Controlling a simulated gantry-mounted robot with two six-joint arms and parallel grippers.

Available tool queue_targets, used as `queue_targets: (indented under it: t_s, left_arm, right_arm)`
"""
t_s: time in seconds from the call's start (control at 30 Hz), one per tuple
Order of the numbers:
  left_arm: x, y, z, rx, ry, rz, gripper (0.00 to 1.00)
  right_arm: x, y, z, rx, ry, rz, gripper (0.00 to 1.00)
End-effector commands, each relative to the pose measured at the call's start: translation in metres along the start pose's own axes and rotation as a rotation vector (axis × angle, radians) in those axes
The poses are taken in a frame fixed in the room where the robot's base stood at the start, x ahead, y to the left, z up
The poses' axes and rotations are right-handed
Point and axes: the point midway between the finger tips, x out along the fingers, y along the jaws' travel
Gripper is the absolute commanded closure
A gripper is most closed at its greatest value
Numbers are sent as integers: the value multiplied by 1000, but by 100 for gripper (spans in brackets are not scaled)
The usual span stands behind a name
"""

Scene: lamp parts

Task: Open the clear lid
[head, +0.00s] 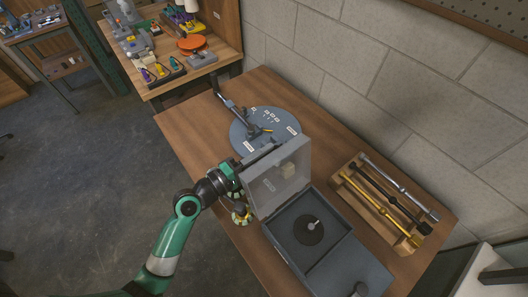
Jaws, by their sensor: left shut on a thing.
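A grey box (277,228) stands on the wooden table with a dark round disc (306,236) inside it. Its clear lid (272,191) stands raised, steeply tilted, along the box's far left side. My left gripper (243,170) is at the lid's left edge and is shut on the lid; its fingertips are partly hidden by the lid. A pale block shows through the lid. My right gripper is not in view.
A round grey base (246,126) with a jointed lamp arm (231,106) lies behind the lid. A wooden rack (349,188) with metal rods stands to the right. A small yellow-green part (241,214) is below my left gripper. A grey block wall borders the table's back.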

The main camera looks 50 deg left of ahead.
Motion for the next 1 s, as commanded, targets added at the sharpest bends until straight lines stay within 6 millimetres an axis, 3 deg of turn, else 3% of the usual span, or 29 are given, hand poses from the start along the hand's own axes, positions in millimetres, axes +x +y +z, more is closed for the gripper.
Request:
queue_targets:
  t_s: [0.53, 0.8, 1.0]
  left_arm:
    - [0, -2, 0, 2, 0, -6, 100]
    - [0, 18, 30, 190, -5, -8, 100]
    - [0, 15, 32, 218, -3, -6, 100]
  right_arm:
    - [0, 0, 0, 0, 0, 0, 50]
    - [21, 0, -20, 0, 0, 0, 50]
    - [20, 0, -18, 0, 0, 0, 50]
